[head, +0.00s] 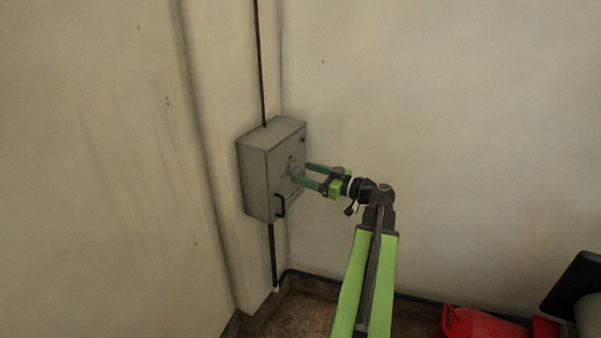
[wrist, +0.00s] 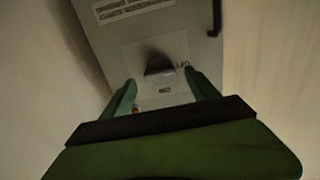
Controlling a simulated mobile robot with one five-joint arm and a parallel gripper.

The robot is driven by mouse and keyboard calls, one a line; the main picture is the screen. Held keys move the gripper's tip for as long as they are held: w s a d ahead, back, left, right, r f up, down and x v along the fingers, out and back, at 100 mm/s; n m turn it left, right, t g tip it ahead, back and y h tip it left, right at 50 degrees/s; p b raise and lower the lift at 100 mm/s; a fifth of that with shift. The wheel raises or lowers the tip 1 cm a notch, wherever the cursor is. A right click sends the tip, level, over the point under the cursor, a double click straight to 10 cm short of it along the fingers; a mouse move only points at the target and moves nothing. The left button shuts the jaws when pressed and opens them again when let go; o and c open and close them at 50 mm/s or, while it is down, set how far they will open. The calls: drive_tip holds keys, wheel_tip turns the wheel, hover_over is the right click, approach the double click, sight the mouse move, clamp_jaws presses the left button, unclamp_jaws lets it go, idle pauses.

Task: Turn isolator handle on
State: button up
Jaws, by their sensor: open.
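The isolator box (head: 257,180) is a grey metal enclosure on the wall; it also fills the upper middle of the wrist view (wrist: 120,50). The isolator handle (wrist: 158,66) is a small dark knob on the box's front plate, between my fingertips in the wrist view. In the head view the handle (head: 292,167) is small and partly hidden by my gripper. My gripper (head: 300,174) is open, its two green fingers pointing at the box front. In the wrist view its fingertips (wrist: 160,80) lie either side of the handle, with gaps. I cannot tell whether they touch the plate.
A black pull handle (head: 281,207) sits low on the box front. Conduit (head: 260,60) runs above and below the box. A red object (head: 480,325) lies on the floor at the lower right. The wall right of the box is bare.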

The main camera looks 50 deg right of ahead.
drive_tip(key=shift+x, duration=1.1)
drive_tip(key=c, duration=1.4)
drive_tip(key=shift+o, duration=0.2)
drive_tip(key=shift+m, duration=0.3)
drive_tip(key=m, duration=0.4)
drive_tip(key=shift+d, duration=0.1)
drive_tip(key=m, duration=0.4)
drive_tip(key=shift+m, duration=0.4)
drive_tip(key=m, duration=0.4)
drive_tip(key=shift+f+m, duration=0.1)
drive_tip(key=shift+m, duration=2.1)
